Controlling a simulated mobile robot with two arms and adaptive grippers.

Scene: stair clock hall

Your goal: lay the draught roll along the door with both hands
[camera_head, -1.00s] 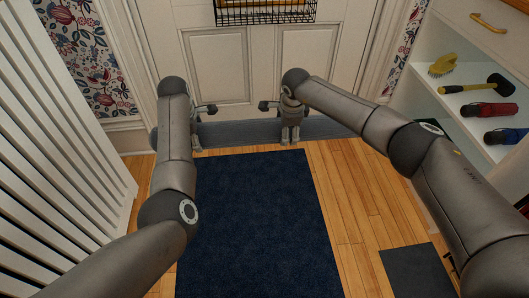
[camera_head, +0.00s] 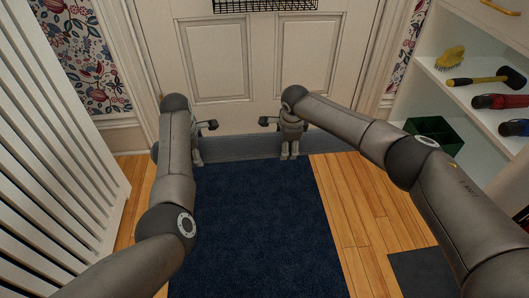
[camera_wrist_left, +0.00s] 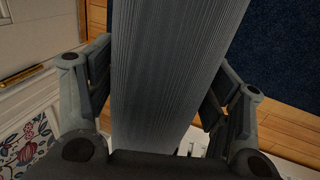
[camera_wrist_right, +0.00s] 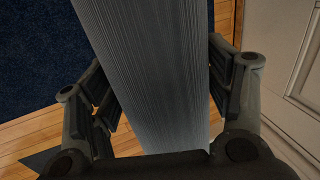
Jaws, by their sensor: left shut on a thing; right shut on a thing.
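The draught roll (camera_head: 243,148) is a long grey ribbed roll. In the head view it lies crosswise along the foot of the cream panelled door (camera_head: 250,110). My left gripper (camera_head: 197,160) is shut on its left part, and my right gripper (camera_head: 289,154) is shut on it further right. In the left wrist view the roll (camera_wrist_left: 175,75) runs between the fingers, and likewise in the right wrist view (camera_wrist_right: 150,70). My left arm hides the roll's left end. I cannot tell whether the roll touches the floor or the door.
A dark blue mat (camera_head: 255,230) lies in front of the roll on the wooden floor (camera_head: 350,205). White slats (camera_head: 60,190) stand at the left. A white shelf (camera_head: 460,95) with a brush, a mallet and red and blue items stands at the right, near a green box (camera_head: 435,130).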

